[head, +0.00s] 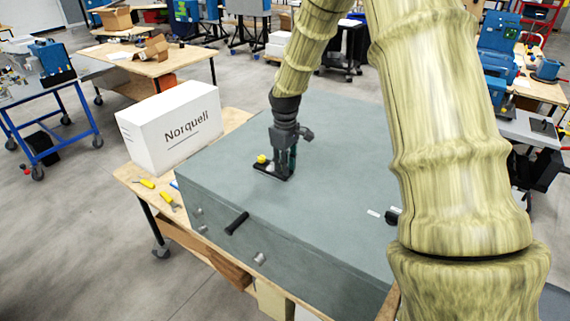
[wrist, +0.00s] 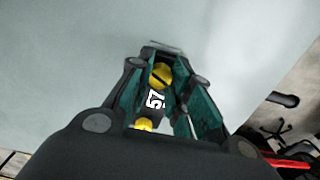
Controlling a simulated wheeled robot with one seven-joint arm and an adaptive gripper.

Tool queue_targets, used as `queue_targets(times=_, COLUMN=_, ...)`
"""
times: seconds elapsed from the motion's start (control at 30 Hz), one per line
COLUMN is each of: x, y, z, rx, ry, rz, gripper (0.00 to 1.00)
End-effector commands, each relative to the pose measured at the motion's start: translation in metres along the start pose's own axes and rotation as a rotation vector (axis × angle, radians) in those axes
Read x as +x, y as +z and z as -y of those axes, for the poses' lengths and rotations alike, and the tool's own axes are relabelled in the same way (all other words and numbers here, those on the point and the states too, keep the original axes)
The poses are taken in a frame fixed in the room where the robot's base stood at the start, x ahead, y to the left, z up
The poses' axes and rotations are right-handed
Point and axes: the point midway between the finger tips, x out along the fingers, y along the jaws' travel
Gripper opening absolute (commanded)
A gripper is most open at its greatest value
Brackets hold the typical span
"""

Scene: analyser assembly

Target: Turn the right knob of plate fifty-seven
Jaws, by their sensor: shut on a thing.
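Plate fifty-seven (wrist: 151,112) is a small black plate with a white "57", which reads upward in the wrist view. It lies on the grey top of the analyser in the head view (head: 262,169). The yellow knob at the far end, the right one by the label (wrist: 161,75), is between the teal finger pads of my gripper (wrist: 164,80), which is shut on it. A dark line crosses this knob. The other yellow knob (wrist: 143,124) is partly hidden by my gripper's body and shows in the head view (head: 262,158). My gripper (head: 285,169) points down and hides the held knob there.
The large grey box (head: 330,125) fills the table middle, its top mostly clear. A black handle (head: 237,223) and a dark knob (head: 393,217) are nearer me.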

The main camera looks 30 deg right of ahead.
Motion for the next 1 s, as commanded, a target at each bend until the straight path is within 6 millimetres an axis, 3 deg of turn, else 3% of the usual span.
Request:
queue_targets(times=0.7, x=-0.0008, y=-0.0003, z=-0.0006, rx=-0.001, ry=0.001, rz=-0.001, gripper=0.0)
queue_targets(times=0.73, x=-0.0008, y=-0.0003, z=-0.0006, rx=-0.001, ry=0.001, rz=-0.001, gripper=0.24)
queue_targets(times=0.83, x=-0.0006, y=-0.0001, z=-0.0005, rx=-0.001, ry=0.001, rz=-0.001, gripper=0.42)
queue_targets(times=1.0, x=-0.0002, y=0.0002, z=-0.0003, rx=-0.001, ry=0.0, rz=0.0, gripper=0.44)
